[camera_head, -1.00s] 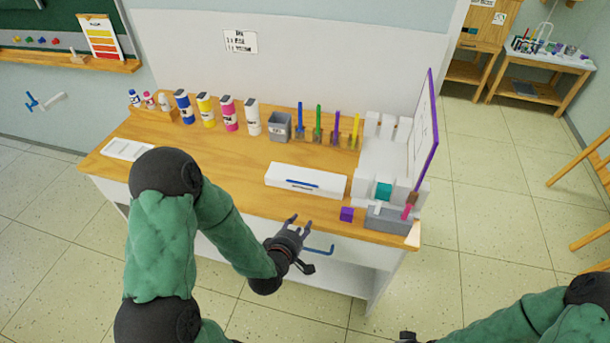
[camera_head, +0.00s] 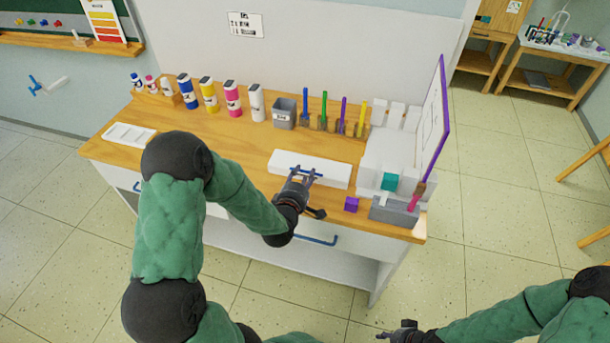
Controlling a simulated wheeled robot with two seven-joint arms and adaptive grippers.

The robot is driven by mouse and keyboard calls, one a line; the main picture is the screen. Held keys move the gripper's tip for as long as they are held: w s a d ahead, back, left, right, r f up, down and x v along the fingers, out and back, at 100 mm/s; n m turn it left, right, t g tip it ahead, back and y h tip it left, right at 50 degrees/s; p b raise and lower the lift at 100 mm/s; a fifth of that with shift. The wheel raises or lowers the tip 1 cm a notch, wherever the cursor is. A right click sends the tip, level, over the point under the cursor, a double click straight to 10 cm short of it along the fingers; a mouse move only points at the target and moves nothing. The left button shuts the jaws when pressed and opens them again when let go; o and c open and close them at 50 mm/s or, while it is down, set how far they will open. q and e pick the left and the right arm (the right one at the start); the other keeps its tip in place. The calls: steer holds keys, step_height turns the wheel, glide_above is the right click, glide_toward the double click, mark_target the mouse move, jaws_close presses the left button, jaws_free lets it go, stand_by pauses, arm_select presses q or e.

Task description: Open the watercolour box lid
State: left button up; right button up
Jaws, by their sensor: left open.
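The watercolour box (camera_head: 333,174) is a long, low white box lying closed on the wooden table. A blue bar handle (camera_head: 318,174) runs along its front side. My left gripper (camera_head: 304,176) is open at the front of the box, with its fingers at the handle and hiding part of it. I cannot tell whether the fingers touch it. My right gripper (camera_head: 396,331) is low at the bottom edge of the view, away from the table, and its finger state is too small to tell.
A grey cup (camera_head: 284,113), upright coloured tools and paint bottles (camera_head: 232,98) stand behind. A white palette (camera_head: 130,135) lies left. A blue drawer handle (camera_head: 317,240) is below the table edge.

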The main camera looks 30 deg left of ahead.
arm_select(q)
steer(key=shift+w+a+f, duration=0.15)
steer(key=shift+w+a, duration=0.05)
steer(key=shift+w, duration=0.5)
jaws_close()
